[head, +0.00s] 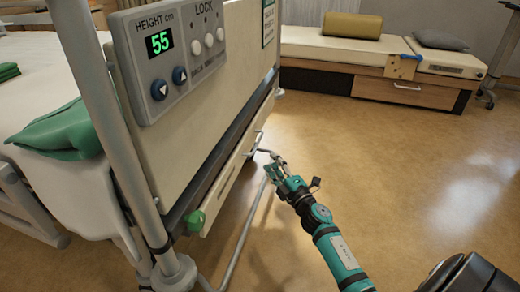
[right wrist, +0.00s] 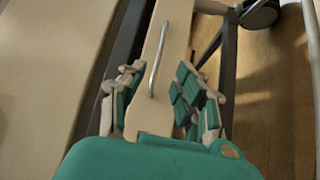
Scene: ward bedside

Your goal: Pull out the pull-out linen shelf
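The linen shelf (head: 224,183) is a narrow cream front low under the bed's footboard in the head view. It looks pushed in, close to the frame. Its metal bar handle (head: 256,143) is at the far part of the front. My right gripper (head: 270,165) is just beside the handle. In the right wrist view the shelf front (right wrist: 150,112) runs between my spread fingers, and the handle (right wrist: 159,60) lies ahead of the palm, between or just past the fingertips. The right gripper is open and holds nothing; contact with the handle is not clear. My left gripper is not in view.
The footboard (head: 225,60) carries a control panel (head: 172,48) reading 55. A green knob (head: 195,222) and a grey rail (head: 245,228) are near the shelf. A bench (head: 320,43) with a cushion stands at the back. The floor (head: 420,170) right of the bed is clear.

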